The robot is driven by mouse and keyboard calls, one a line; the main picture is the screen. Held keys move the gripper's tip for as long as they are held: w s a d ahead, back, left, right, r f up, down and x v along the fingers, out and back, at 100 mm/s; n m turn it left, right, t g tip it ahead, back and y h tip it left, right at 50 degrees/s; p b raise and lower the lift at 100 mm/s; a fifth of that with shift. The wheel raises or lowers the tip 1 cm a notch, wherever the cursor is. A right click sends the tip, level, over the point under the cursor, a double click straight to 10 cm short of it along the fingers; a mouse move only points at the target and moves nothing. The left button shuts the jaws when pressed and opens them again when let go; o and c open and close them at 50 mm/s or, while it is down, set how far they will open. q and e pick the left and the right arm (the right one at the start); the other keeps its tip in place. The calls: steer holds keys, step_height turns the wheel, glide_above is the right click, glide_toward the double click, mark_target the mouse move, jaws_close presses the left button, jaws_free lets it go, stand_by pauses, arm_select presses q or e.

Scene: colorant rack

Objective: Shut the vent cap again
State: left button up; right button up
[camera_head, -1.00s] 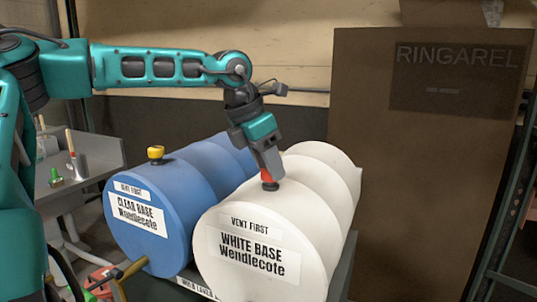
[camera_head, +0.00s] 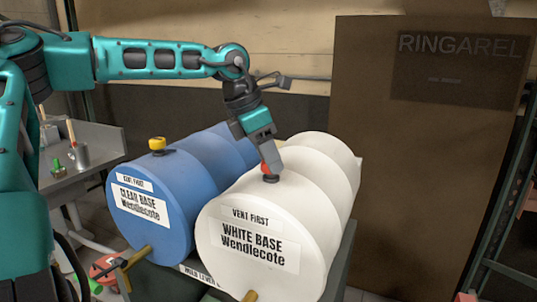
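The white drum (camera_head: 312,215), labelled WHITE BASE Wendlecote, lies on its side on a dark stand. A red vent cap (camera_head: 265,168) with a dark base (camera_head: 271,179) sits on top of it. My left gripper (camera_head: 268,160) points down from above with its fingers at the red cap. The fingers look closed around the cap, but their far side is hidden. A yellow vent cap (camera_head: 157,144) stands on the blue drum (camera_head: 160,190), labelled CLEAR BASE Wendlecote. My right gripper is not in view.
Brass taps stick out at the front of the blue drum (camera_head: 140,257) and the white drum (camera_head: 250,296). A tall brown RINGAREL cabinet (camera_head: 420,190) stands at the right. A grey bench (camera_head: 88,160) with small items is at the left.

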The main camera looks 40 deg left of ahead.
arm_select(q)
steer(key=o, duration=0.4)
steer(key=shift+c, duration=0.2)
steer(key=v, duration=1.3)
steer(key=shift+s+f, duration=0.1)
steer(key=shift+f, duration=0.05)
